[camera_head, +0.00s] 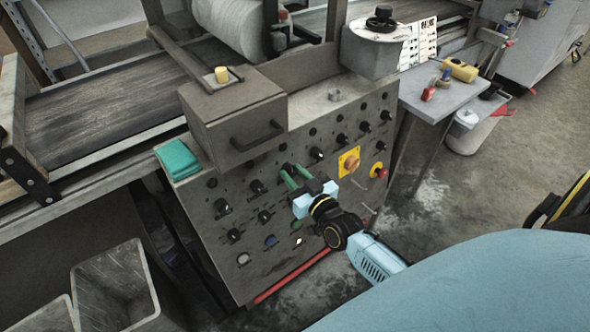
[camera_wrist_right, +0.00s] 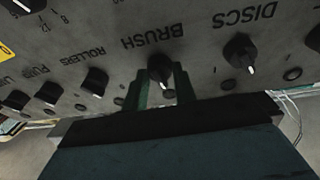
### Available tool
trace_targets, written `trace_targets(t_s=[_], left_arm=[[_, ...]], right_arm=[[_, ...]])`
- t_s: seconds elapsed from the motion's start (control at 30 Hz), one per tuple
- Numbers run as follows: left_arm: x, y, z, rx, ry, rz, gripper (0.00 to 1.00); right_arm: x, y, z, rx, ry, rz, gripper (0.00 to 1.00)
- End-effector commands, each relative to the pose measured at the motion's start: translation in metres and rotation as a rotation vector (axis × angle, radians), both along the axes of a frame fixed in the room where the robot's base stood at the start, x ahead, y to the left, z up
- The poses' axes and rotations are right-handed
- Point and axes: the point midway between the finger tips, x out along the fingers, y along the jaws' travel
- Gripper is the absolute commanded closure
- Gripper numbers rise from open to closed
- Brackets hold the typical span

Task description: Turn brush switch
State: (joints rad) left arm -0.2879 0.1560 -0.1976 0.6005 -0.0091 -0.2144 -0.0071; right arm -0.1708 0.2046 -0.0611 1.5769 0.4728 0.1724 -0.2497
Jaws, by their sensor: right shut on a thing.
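The brush switch (camera_wrist_right: 160,68) is a black rotary knob with a white pointer, under the label BRUSH in the right wrist view. My right gripper (camera_wrist_right: 162,82) has its two green fingers on either side of this knob and is shut on it. In the head view my right gripper (camera_head: 288,172) reaches the front of the grey control panel (camera_head: 330,185), and its fingers hide the knob there. My left gripper is not in view.
Other knobs sit close by, such as the discs knob (camera_wrist_right: 239,50) and the rollers knob (camera_wrist_right: 95,80). A yellow-backed button (camera_head: 349,162) and a red button (camera_head: 379,171) are right of my gripper. A handled box (camera_head: 235,110) juts out above left.

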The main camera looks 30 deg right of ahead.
Motion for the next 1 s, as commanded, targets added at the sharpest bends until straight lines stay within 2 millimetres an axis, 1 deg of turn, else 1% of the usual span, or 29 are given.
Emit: trace_targets(t_s=[0.03, 0.1, 0.5, 0.73, 1.0], left_arm=[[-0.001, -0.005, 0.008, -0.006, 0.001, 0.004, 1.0], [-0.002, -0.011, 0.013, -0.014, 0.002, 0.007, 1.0], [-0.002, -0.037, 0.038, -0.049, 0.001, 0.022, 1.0], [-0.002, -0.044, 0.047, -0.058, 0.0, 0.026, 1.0], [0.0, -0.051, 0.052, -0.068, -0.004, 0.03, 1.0]], right_arm=[[0.0, 0.001, 0.003, 0.048, 0.007, -0.009, 0.95], [0.0, 0.001, 0.003, 0.114, 0.012, -0.021, 0.95], [0.0, 0.002, 0.003, 0.465, 0.038, -0.085, 0.95], [0.0, 0.002, 0.002, 0.606, 0.05, -0.111, 0.95], [0.0, 0.002, 0.002, 0.695, 0.056, -0.128, 0.95]])
